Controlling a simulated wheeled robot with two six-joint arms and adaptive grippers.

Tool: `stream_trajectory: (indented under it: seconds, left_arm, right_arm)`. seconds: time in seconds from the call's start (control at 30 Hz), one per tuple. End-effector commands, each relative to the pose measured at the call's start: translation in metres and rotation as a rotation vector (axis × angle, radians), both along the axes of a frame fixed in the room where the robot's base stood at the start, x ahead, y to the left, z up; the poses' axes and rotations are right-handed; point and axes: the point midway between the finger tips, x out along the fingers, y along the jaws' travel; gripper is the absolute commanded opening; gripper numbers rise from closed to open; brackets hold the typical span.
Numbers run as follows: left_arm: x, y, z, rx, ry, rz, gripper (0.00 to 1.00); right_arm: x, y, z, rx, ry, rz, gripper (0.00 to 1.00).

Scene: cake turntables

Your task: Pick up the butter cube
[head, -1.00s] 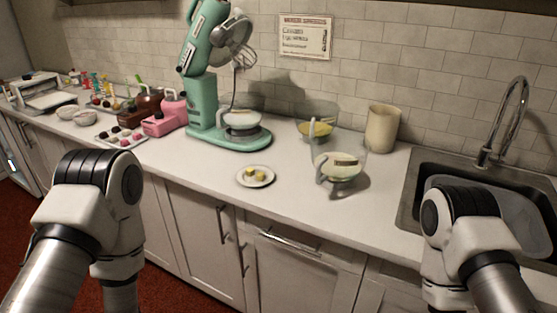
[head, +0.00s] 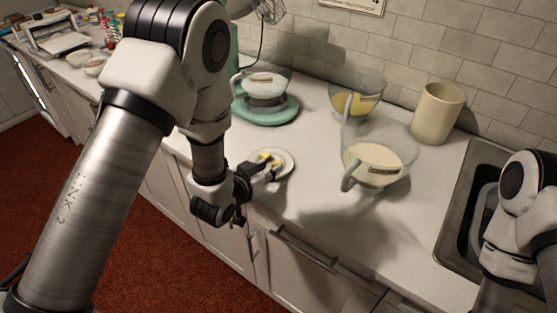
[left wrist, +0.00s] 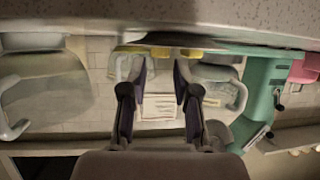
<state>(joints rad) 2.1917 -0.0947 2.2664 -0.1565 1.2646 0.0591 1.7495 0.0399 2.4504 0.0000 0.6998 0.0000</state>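Two yellow butter cubes (head: 266,156) sit on a small white plate (head: 287,158) on the counter, partly hidden by my left gripper (head: 264,170). In the left wrist view, which looks upside down, one butter cube (left wrist: 161,52) lies between the fingertip directions and another (left wrist: 192,52) is beside it, both under the plate edge (left wrist: 190,39). My left gripper also shows there (left wrist: 160,72), its two dark fingers apart with nothing between them. It is at the plate's near side; contact with a cube cannot be told. My right gripper is outside the frames.
A clear jug with cream-coloured contents (head: 378,165) stands right of the plate. Behind are a bowl with yellow contents (head: 355,103), a beige canister (head: 437,112) and the green mixer base (head: 268,110). The sink (head: 455,225) is at right. Counter between plate and jug is clear.

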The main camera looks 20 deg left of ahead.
Motion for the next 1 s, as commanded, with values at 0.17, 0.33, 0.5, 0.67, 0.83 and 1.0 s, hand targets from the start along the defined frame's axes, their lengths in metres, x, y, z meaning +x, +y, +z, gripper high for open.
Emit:
stream_trajectory:
  seconds: [0.17,0.33,0.5,0.67,0.83,1.0]
  left_arm:
    - [0.029,-0.007,-0.008,-0.001,0.001,0.000,0.30]
    - [0.035,-0.008,-0.013,0.000,0.002,0.001,0.30]
    - [0.035,-0.008,-0.013,0.000,0.002,0.001,0.10]
    - [0.034,-0.008,-0.013,0.000,0.002,0.001,0.10]
    - [0.034,-0.008,-0.013,0.000,0.003,0.001,0.10]
    - [0.035,-0.008,-0.005,0.000,0.001,0.000,0.10]
  right_arm:
    - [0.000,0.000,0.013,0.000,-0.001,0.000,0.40]
    - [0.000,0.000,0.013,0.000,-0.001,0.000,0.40]
    - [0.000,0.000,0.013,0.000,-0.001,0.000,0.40]
    - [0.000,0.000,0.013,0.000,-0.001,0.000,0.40]
    - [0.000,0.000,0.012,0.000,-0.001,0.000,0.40]
    - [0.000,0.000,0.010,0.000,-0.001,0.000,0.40]
